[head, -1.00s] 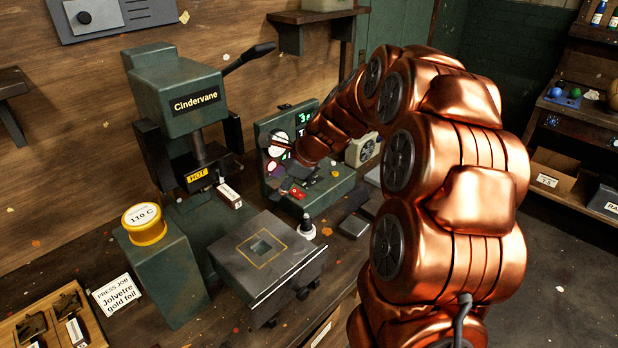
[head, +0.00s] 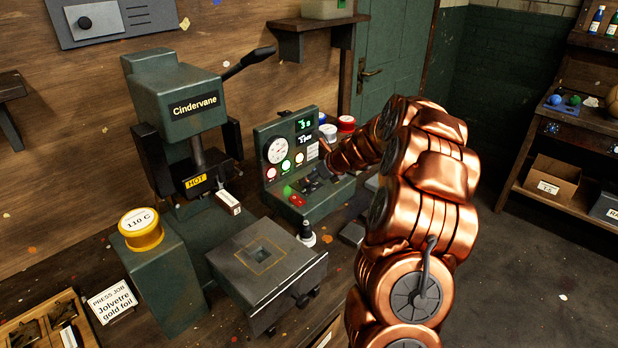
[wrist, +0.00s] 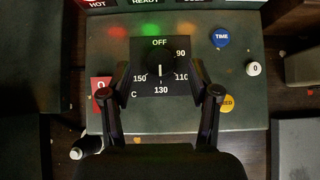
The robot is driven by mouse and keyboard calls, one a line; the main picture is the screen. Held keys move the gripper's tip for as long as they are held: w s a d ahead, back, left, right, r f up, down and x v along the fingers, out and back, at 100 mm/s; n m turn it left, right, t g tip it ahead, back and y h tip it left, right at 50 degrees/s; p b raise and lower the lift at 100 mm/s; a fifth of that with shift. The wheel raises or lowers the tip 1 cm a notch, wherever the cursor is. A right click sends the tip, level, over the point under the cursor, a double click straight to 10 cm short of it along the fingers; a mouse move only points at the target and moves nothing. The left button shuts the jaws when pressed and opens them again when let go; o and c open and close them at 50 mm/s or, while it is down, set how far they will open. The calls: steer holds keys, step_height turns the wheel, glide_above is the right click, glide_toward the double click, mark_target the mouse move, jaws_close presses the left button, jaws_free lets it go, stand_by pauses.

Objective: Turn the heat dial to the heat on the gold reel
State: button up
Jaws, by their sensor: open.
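The heat dial (wrist: 160,71) is a black knob on a dark plate marked OFF, 90, 110, 130 and 150 C. A short white mark shows on the knob; I cannot tell surely which end is its pointer. My gripper (wrist: 160,78) is open, with one finger left and one right of the dial and space on both sides. In the head view my gripper (head: 318,176) is over the control box's sloping panel (head: 337,197) and hides the dial. The gold reel (head: 142,230) stands on a green block at left, its white top reading 110 C.
The blue TIME button (wrist: 221,38), a yellow button (wrist: 225,103), a small white knob marked 0 (wrist: 253,69) and a red switch (wrist: 101,88) surround the dial. The Cindervane press (head: 190,110) stands left of the box. A black-and-white stamp-like piece (head: 307,232) stands in front.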

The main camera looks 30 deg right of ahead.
steer(key=shift+x, duration=1.2)
steer(key=c, duration=1.1)
